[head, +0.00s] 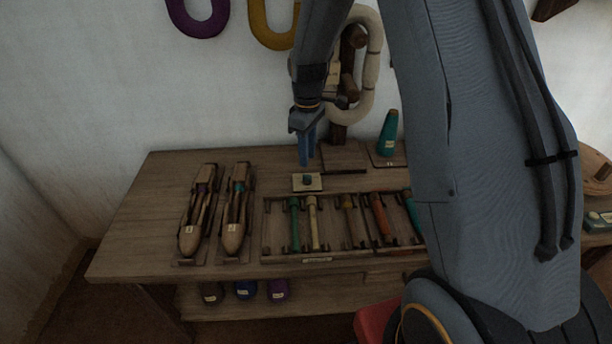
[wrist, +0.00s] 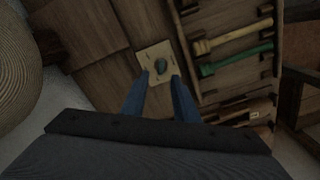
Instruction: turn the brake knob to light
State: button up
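A small round dark teal knob (head: 307,179) sits on a pale square plate (head: 299,188) on the table, behind the rack of bobbins. It looks like the brake knob; any marks on the plate are too small to read. The knob also shows in the wrist view (wrist: 161,66), just beyond my fingertips. My gripper (head: 306,163) points down above the knob. In the wrist view its two blue fingers (wrist: 158,84) stand apart with nothing between them, so it is open and empty. The exact height over the knob cannot be told.
The rack (head: 318,258) in front holds several green, cream and orange bobbins. Two wooden shuttles (head: 235,222) lie to the left. A teal cone (head: 388,134) stands at the right back, and a wooden post with a cream yarn hank (head: 371,70) rises behind.

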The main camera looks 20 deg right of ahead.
aim_at(307, 176)
notch_tip(307, 176, down, 7)
jog(key=shift+s+p, duration=0.1)
jog(key=shift+p, duration=0.2)
grip_shut()
